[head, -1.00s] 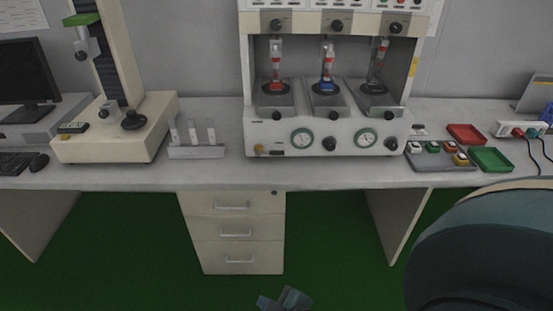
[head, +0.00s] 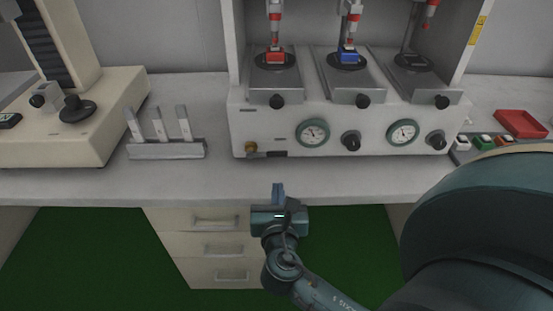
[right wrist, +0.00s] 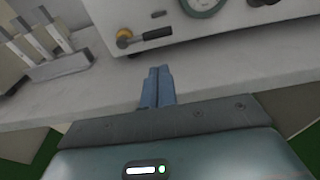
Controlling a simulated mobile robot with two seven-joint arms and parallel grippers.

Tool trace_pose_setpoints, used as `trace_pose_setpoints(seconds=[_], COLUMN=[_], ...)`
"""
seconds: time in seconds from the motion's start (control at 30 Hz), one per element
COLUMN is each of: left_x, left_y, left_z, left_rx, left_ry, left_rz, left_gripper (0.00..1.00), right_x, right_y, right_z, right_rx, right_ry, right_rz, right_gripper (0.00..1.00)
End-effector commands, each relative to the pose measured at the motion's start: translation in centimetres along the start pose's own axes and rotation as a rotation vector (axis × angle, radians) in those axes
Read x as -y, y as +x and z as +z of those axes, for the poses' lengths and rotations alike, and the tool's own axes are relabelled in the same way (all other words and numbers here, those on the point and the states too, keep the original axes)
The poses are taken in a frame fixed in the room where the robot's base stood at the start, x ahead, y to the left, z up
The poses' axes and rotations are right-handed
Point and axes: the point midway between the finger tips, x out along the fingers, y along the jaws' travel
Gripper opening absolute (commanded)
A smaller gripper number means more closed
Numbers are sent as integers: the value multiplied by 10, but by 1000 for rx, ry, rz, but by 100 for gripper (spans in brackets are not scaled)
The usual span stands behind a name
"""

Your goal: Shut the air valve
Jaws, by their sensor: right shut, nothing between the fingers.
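The air valve (head: 251,147) is a small brass-yellow fitting low on the left of the white test machine's front panel (head: 300,110). In the right wrist view the valve (right wrist: 124,36) shows a dark lever pointing to the right. My right gripper (head: 278,188) is shut and empty, in front of the bench edge, below and slightly right of the valve in the head view. In the right wrist view its blue fingers (right wrist: 157,76) are pressed together and apart from the valve. My left gripper is not in view.
Two round gauges (head: 313,132) and black knobs (head: 351,140) sit right of the valve. A rack with upright strips (head: 165,151) stands on the bench at left, beside a beige instrument (head: 75,125). The bench strip before the valve (head: 225,180) is clear. Drawers (head: 215,220) are below.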

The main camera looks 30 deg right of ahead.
Motion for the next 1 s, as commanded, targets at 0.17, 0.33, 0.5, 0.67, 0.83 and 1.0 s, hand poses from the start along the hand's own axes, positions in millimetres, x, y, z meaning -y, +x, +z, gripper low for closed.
trace_pose_setpoints(seconds=[0.17,0.33,0.5,0.67,0.83,1.0], left_x=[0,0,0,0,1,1], left_y=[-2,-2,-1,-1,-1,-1], left_z=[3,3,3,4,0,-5], left_rx=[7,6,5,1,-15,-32], left_ry=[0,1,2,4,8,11], left_rz=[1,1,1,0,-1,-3], left_gripper=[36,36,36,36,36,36], right_x=[0,0,0,0,0,0], right_y=[0,1,15,44,74,94], right_z=[1,1,2,2,1,1], right_rx=[5,4,6,6,5,4], right_ry=[-10,-8,-8,-7,-9,-7], right_rz=[-3,-2,-2,-2,-2,-1], right_gripper=[0,0,0,0,0,0])
